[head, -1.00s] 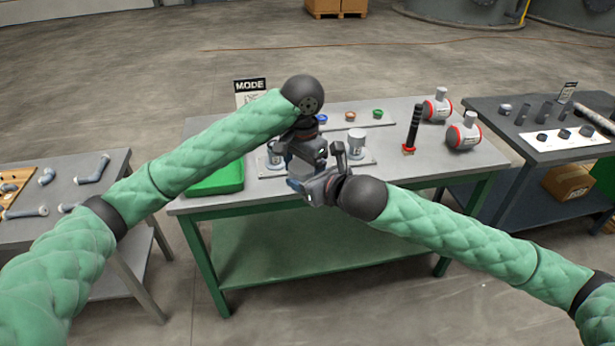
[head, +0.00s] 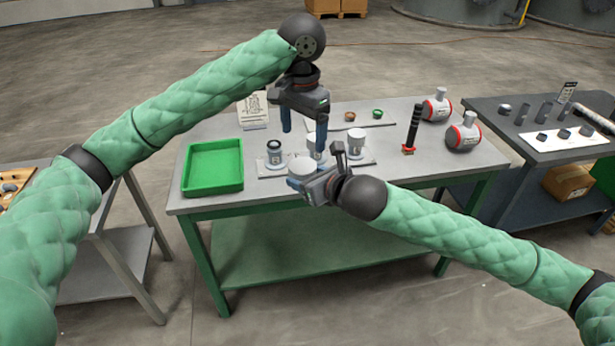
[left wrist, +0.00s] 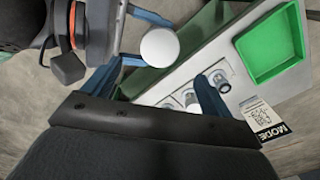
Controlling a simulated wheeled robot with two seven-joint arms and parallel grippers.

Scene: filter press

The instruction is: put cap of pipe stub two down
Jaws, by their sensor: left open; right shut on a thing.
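A white round cap (head: 301,168) is in my right gripper (head: 318,182), above the front edge of the green-framed table. It shows as a plain white disc in the left wrist view (left wrist: 160,47). My left gripper (head: 305,130) is open and empty, pointing down above the pipe stubs, apart from the cap. The left pipe stub (head: 274,151) stands upright with a dark ring at its top. The middle pipe stub (head: 314,146) is partly hidden by my left finger; I cannot tell its top clearly.
A green tray (head: 214,188) lies at the table's left. A pale plate with small coloured rings (head: 377,114) is behind the stubs. A black-handled tool (head: 413,125) and two red-and-white fittings (head: 463,136) stand right. A sign (head: 252,110) stands behind.

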